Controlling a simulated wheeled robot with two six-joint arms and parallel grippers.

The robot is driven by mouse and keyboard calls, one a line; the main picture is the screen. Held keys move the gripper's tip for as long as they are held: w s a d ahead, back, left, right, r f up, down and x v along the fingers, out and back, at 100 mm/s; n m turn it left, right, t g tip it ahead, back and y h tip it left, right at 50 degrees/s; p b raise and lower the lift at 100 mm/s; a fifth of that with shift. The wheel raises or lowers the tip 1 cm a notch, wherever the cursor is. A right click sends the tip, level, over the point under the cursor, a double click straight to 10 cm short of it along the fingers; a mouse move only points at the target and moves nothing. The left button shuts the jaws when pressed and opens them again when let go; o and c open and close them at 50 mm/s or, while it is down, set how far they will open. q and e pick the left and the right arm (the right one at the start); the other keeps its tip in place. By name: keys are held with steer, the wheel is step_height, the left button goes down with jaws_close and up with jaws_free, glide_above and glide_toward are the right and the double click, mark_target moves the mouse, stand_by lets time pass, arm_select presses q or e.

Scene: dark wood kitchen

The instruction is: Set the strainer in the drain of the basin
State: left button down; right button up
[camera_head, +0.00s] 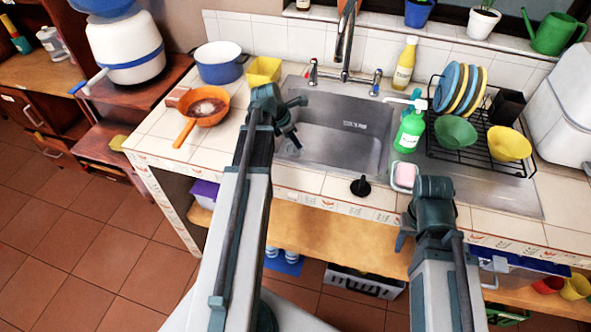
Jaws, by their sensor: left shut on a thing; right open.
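The steel basin (345,150) is sunk in the tiled counter in the middle of the head view. My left gripper (293,135) reaches over its left part, pointing down. It is shut on a small silvery thing (289,148), which looks like the strainer; it is mostly hidden by the fingers. I cannot make out the drain, or whether the held thing touches the basin. My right gripper (405,232) is open and empty at the counter's front edge, right of the basin.
A black stopper (360,187) stands on the counter in front of the basin, with a pink sponge (405,176) to its right. A green soap bottle (409,132) and a dish rack (478,140) stand right of the basin. The faucet (345,45) rises behind. An orange pan (203,104) sits left.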

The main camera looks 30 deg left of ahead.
mark_target(291, 154)
arm_select(q)
steer(key=shift+f+b, duration=4.75)
steer(key=shift+f, duration=0.2)
steer(key=shift+f, duration=0.15)
steer(key=c, duration=0.9)
jaws_free()
steer(key=p+v, duration=1)
steer(key=v, duration=0.1)
steer(key=shift+w+d+r, duration=0.1)
steer(key=shift+r, duration=0.1)
steer(key=shift+s+r+p, duration=0.25)
steer(key=shift+r+p, duration=0.2)
steer(key=shift+p, duration=0.15)
